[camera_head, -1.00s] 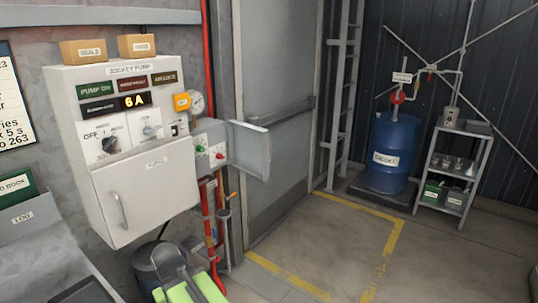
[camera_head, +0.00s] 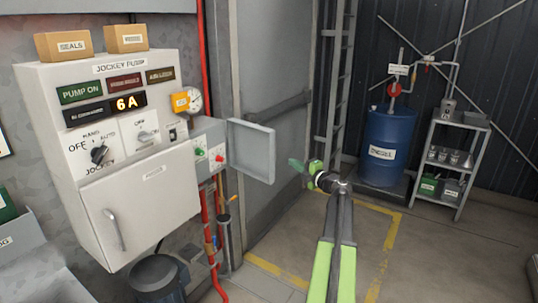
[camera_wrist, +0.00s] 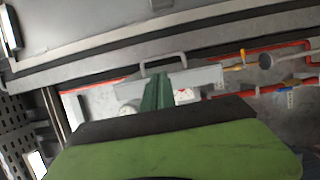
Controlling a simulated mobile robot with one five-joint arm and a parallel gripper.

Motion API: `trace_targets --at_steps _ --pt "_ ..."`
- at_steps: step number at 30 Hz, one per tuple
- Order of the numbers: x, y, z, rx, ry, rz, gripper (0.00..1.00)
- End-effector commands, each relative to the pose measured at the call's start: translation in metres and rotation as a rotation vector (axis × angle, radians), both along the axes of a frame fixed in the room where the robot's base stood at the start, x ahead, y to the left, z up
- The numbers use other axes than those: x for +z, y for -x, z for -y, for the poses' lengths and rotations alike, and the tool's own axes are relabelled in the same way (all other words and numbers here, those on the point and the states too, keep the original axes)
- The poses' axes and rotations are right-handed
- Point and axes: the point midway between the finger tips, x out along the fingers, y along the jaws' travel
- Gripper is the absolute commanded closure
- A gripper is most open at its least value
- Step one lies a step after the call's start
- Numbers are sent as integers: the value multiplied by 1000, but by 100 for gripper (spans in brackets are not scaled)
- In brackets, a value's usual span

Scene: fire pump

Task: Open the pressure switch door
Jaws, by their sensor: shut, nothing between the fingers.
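The pressure switch box (camera_head: 209,150) is a small grey box on the wall, right of the jockey pump panel. Its door (camera_head: 251,151) stands swung out to the right, so the red and green parts inside show. My gripper (camera_head: 297,165) is shut and empty, with green fingers. In the head view it is right of the door's outer edge, with a gap in the picture; the depth between them is unclear. In the wrist view the shut fingers (camera_wrist: 158,92) point toward a pale plate with a grey bar handle (camera_wrist: 163,62), likely the door; whether they touch it is unclear.
The jockey pump cabinet (camera_head: 140,205) with a closed lower door is at left. Red pipes (camera_head: 209,235) run below the switch box. A grey door (camera_head: 270,70) and ladder are behind. A blue drum (camera_head: 386,130) and shelf (camera_head: 455,160) stand at the back right.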

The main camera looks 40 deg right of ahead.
Motion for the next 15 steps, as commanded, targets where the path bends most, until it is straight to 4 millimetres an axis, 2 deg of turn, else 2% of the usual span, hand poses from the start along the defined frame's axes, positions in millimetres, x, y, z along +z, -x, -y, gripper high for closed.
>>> trace_targets --at_steps 3,7,15 --pt "-3 3 -1 21 9 -15 100" --pt "-3 -8 -4 28 8 -13 100" --pt "-2 -63 -3 34 7 -12 100"
